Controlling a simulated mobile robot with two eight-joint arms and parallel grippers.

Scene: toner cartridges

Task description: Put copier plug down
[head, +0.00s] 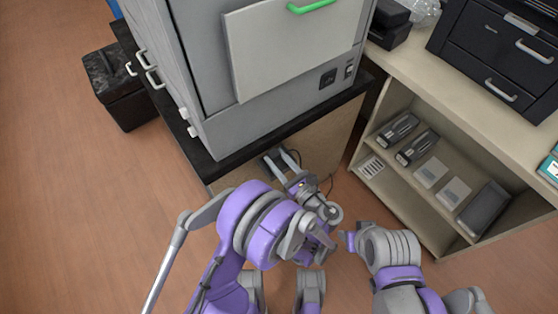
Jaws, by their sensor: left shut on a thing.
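The large grey copier (205,75) stands on a dark-topped stand (240,141). A dark power socket (327,79) and a small switch (349,71) are on the lower right of its facing side. My left gripper (281,157) is low beside the stand, below the copier, with its fingers pointing up and left in the picture. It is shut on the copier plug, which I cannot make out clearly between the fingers. A thin dark cable (331,184) shows just right of the gripper.
A beige shelf unit (432,85) stands at the right, with dark toner cartridges (397,130) and pale boxes (431,172) on its shelf. The wooden floor (70,210) at left is clear.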

